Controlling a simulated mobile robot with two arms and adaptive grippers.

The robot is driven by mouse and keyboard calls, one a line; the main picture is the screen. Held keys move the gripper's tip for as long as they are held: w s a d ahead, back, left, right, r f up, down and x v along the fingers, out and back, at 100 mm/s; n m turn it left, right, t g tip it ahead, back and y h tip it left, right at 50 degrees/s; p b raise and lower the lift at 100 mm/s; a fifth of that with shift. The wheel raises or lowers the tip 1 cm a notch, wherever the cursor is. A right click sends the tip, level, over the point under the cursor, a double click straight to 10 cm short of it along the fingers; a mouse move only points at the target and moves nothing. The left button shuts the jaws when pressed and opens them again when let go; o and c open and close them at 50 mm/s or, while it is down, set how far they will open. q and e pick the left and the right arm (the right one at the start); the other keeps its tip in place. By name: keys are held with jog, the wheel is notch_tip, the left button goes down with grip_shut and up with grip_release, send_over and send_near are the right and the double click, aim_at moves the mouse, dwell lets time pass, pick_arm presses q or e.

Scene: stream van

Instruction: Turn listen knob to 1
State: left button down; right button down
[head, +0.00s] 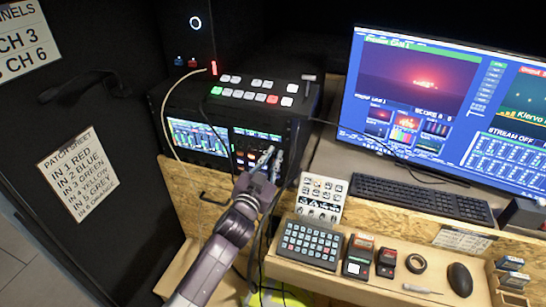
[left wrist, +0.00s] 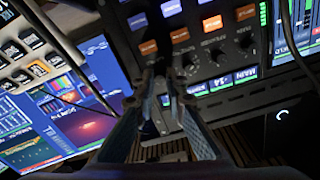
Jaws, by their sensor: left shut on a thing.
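The black rack unit (head: 245,111) has a lower right panel with lit orange and white buttons and a row of small dark knobs. My left gripper (head: 268,160) reaches up to this panel from below. In the left wrist view its two fingers (left wrist: 162,84) come together at the left end of the knob row. They are shut on the listen knob (left wrist: 160,66), which they mostly hide. Its pointer and scale cannot be read. Other knobs (left wrist: 218,55) stand free to the right, beneath the lit buttons (left wrist: 180,35). My right gripper is not in view.
A switcher panel (head: 258,87) tops the rack. A white button pad (head: 321,197), a dark keypad (head: 309,245), a keyboard (head: 420,197) and a monitor (head: 440,100) stand to the right. Cables hang close beside my left arm.

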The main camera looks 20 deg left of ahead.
pick_arm(q)
jog(key=c, duration=2.2)
grip_release()
jog(key=shift+c, duration=0.2)
jog(key=s, duration=1.2)
jog(key=shift+a, duration=0.2)
